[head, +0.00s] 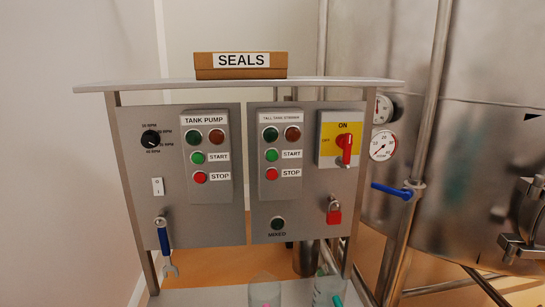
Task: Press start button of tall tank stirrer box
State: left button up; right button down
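The tall tank stirrer box (281,191) is a grey control box on the right-hand panel, labelled "TALL TANK STIRRER". Its green start button (271,155) sits beside a "START" label, above its red stop button (271,174). A dark green lamp (270,134) and a dark red lamp (292,134) are at its top; neither looks brightly lit. Neither of my grippers is in the head view, and nothing covers the start button.
The similar tank pump box (205,190) is on the left panel. A red-handled yellow switch (341,139) and red padlock (334,213) are to the right. A SEALS box (241,66) sits on the top shelf (345,83). A steel tank (475,130) stands right. Space before the panels looks clear.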

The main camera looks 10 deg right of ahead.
aim_at(276, 158)
jog(key=shift+r, duration=0.1)
dwell(0.8)
jog(key=w+a+r+m+y+p, duration=0.1)
jog(key=w+r+p, duration=0.5)
jog(key=r+p, duration=0.6)
jog(key=w+a+r+m+t+y+p, duration=0.1)
jog(key=w+a+r+m+p, duration=0.2)
jog(key=r+p, duration=1)
jog(key=w+a+r+m+t+y+p, duration=0.1)
jog(key=w+a+r+m+p, duration=0.2)
jog(key=w+r+m+p, duration=0.4)
jog(key=w+r+p, duration=0.4)
jog(key=r+p, duration=0.1)
jog(key=r, duration=0.3)
jog(key=shift+r+y, duration=0.25)
jog(key=shift+y, duration=0.05)
jog(key=shift+w+d+b, duration=0.15)
jog(key=shift+w+b, duration=0.25)
jog(key=shift+w, duration=1.8)
jog(key=shift+w+d+b, duration=0.1)
jog(key=shift+w+b, duration=0.3)
jog(key=shift+w, duration=1.75)
jog(key=shift+w, duration=0.1)
